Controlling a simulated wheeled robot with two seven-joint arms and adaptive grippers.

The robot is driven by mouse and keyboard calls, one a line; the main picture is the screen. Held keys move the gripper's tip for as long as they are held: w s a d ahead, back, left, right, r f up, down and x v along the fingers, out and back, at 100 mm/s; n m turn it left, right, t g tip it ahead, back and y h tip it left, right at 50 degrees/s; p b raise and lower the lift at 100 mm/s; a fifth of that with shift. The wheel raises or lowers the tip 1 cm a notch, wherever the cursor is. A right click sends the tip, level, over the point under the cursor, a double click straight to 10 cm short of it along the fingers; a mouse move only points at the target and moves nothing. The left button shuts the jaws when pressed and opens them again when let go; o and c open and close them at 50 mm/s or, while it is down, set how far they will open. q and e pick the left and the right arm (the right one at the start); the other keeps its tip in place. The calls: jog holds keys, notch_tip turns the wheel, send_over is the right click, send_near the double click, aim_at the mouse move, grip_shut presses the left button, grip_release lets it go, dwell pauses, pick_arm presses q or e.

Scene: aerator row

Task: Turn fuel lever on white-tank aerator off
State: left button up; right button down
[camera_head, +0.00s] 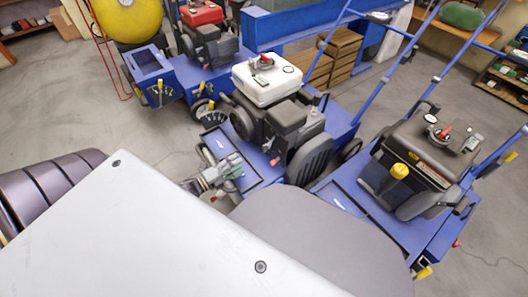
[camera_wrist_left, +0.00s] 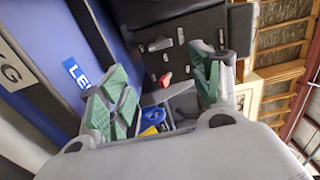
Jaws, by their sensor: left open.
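The white-tank aerator stands in the middle of the head view, with its white tank (camera_head: 268,82) on top of a dark engine. A small red lever (camera_head: 275,161) shows low on the engine's near side. In the left wrist view a red lever (camera_wrist_left: 165,79) sits on a dark panel, beyond the fingers; I cannot tell if it is the same lever. My left gripper (camera_head: 228,171) is beside the front of this aerator, left of the engine. Its green-padded fingers (camera_wrist_left: 163,92) are apart in the wrist view, with nothing held. My right gripper is not in view.
A red-tank aerator (camera_head: 203,15) stands behind left and a dark-tank aerator (camera_head: 420,140) at right, close to the middle one. Blue handle bars (camera_head: 385,80) slope up behind. Wooden crates (camera_head: 345,48) stand at the back. Open grey floor (camera_head: 60,95) lies at left.

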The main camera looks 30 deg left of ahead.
pick_arm(q)
jog(key=shift+w, duration=0.1)
dwell(0.3)
jog(key=shift+b+x, duration=2.35)
jog(key=shift+x, duration=4.45)
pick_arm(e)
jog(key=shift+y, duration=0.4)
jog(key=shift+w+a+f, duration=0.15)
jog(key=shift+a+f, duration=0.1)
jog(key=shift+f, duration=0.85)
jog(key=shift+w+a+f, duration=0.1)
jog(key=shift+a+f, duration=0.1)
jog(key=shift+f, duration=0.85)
pick_arm(q)
jog(key=c, duration=1)
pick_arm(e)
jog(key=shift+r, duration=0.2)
